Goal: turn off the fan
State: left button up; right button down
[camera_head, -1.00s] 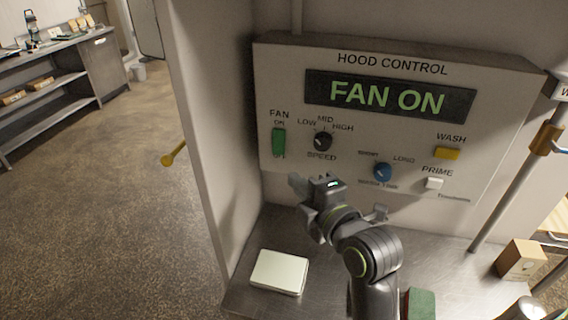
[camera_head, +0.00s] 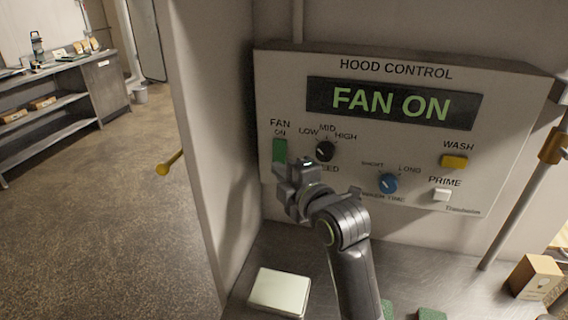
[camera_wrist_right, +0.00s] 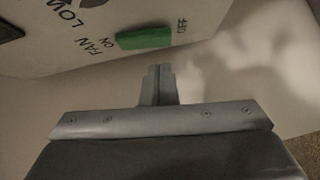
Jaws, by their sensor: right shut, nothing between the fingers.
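The hood control panel (camera_head: 292,90) is on the wall, and its display (camera_head: 392,103) reads "FAN ON". The green fan switch (camera_head: 280,149) sits at the panel's left under the words FAN and ON. My right gripper (camera_head: 286,172) is shut and empty, just in front of the switch's lower end, and hides that part in the head view. In the right wrist view the green switch (camera_wrist_right: 145,37) lies between the words ON and OFF. The closed fingertips (camera_wrist_right: 159,70) are below the switch in that picture, with a small gap visible. My left gripper is not in view.
A white pad (camera_head: 279,291) and a cardboard box (camera_head: 535,276) rest on the metal counter (camera_head: 400,265) below.

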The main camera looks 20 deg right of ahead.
aim_at(279, 152)
jog(key=shift+w+d+f+p, duration=0.2)
jog(key=shift+w+d+p, duration=0.1)
jog(key=shift+w+d, duration=0.55)
jog(key=shift+a, duration=0.15)
jog(key=shift+w+f+t+b, duration=0.1)
jog(key=shift+w+t+b, duration=0.2)
jog(key=shift+b, duration=0.45)
jog(key=shift+d, duration=0.2)
